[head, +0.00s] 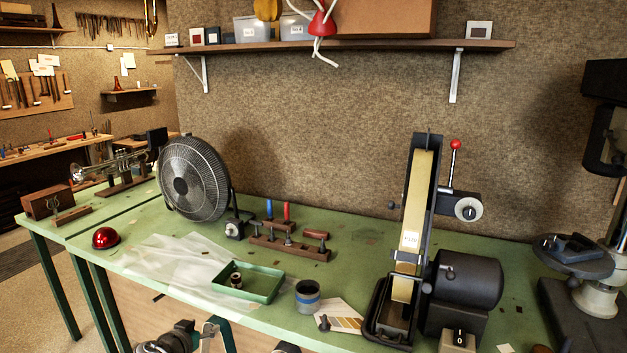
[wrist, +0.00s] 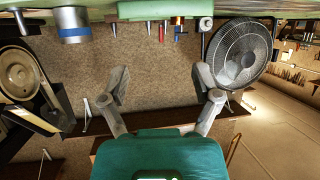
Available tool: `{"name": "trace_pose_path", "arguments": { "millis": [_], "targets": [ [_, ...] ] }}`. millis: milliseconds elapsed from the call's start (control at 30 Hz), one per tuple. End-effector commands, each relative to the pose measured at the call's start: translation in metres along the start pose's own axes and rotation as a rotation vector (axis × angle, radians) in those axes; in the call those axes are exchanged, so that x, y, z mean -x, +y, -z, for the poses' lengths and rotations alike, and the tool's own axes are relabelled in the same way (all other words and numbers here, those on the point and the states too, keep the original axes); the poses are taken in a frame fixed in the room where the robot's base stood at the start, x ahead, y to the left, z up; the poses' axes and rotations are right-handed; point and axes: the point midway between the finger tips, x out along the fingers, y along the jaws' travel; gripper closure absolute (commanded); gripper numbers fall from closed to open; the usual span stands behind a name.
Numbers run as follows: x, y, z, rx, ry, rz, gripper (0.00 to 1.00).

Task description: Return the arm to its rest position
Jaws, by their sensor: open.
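My gripper (wrist: 160,80) shows in the wrist view with its two grey fingers spread wide apart. Nothing is between them; only the brown felt wall (wrist: 160,55) is seen beyond. The wrist picture is upside down, with the green bench (wrist: 250,6) along its top edge. In the head view, parts of my arm show low at the bottom edge, in front of the bench (head: 375,250). The fingertips cannot be made out there.
On the bench stand a fan (head: 193,180), a red dome (head: 105,238), a green tray (head: 273,293), a blue-grey cup (head: 307,296), a tool rack (head: 290,247) and a belt sander (head: 420,210). A shelf (head: 400,45) hangs above. A round-topped stand (head: 573,262) is at right.

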Motion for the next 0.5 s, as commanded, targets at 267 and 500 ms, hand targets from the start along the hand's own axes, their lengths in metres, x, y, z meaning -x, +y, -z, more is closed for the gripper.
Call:
{"name": "trace_pose_path", "arguments": {
  "millis": [267,500],
  "targets": [
    [-0.014,0.021,0.001,0.020,-0.044,-0.038,0.19],
    [-0.032,0.052,0.001,0.049,-0.108,-0.088,0.19]
  ]
}}
